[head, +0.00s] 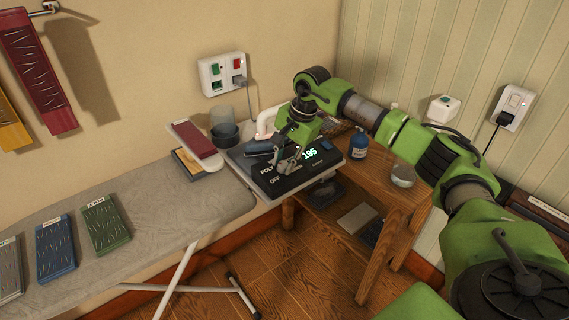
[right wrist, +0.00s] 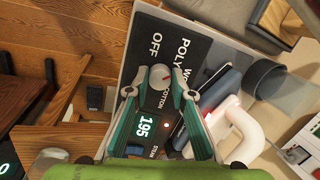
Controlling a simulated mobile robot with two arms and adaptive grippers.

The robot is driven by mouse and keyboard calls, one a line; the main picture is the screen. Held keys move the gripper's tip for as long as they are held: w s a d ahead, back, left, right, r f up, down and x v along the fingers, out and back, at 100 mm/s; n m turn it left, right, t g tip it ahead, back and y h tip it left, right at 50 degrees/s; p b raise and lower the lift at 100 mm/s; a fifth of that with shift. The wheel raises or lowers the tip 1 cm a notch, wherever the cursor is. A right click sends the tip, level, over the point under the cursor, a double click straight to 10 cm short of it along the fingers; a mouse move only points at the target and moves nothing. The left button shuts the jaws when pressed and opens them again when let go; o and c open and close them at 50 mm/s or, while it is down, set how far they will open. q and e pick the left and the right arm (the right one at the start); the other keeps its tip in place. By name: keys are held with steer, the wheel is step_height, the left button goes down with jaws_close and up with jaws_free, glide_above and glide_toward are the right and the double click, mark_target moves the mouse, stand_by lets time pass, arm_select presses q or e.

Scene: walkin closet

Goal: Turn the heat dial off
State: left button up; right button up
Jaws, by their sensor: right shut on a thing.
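The heat dial (right wrist: 160,74) is a round pale knob with a red mark on a dark control panel (right wrist: 178,45). OFF and POLY are printed beside it, with further labels partly covered, and a lit display (right wrist: 146,126) reads 195. My right gripper (right wrist: 161,82) is shut on the dial, one finger on each side. In the head view my right gripper (head: 287,167) reaches down onto the panel (head: 262,176) and hides most of the dial. The exact setting of the red mark is hard to read. My left gripper is not in view.
A white-handled iron (head: 266,122) stands behind the panel, close to my gripper. A dark cup (head: 224,134) and a narrow board with a red pad (head: 194,143) are at its left. A blue bottle (head: 358,144) stands on the wooden stand (head: 345,176) at right.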

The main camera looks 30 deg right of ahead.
steer(key=n, duration=0.3)
steer(key=shift+n, duration=0.4)
steer(key=n, duration=0.3)
steer(key=shift+n+g+h+b, duration=0.3)
steer(key=shift+b, duration=0.05)
steer(key=n, duration=0.4)
steer(key=shift+n+h, duration=0.4)
steer(key=shift+n, duration=1.3)
steer(key=o, duration=1.1)
steer(key=shift+r, duration=0.1)
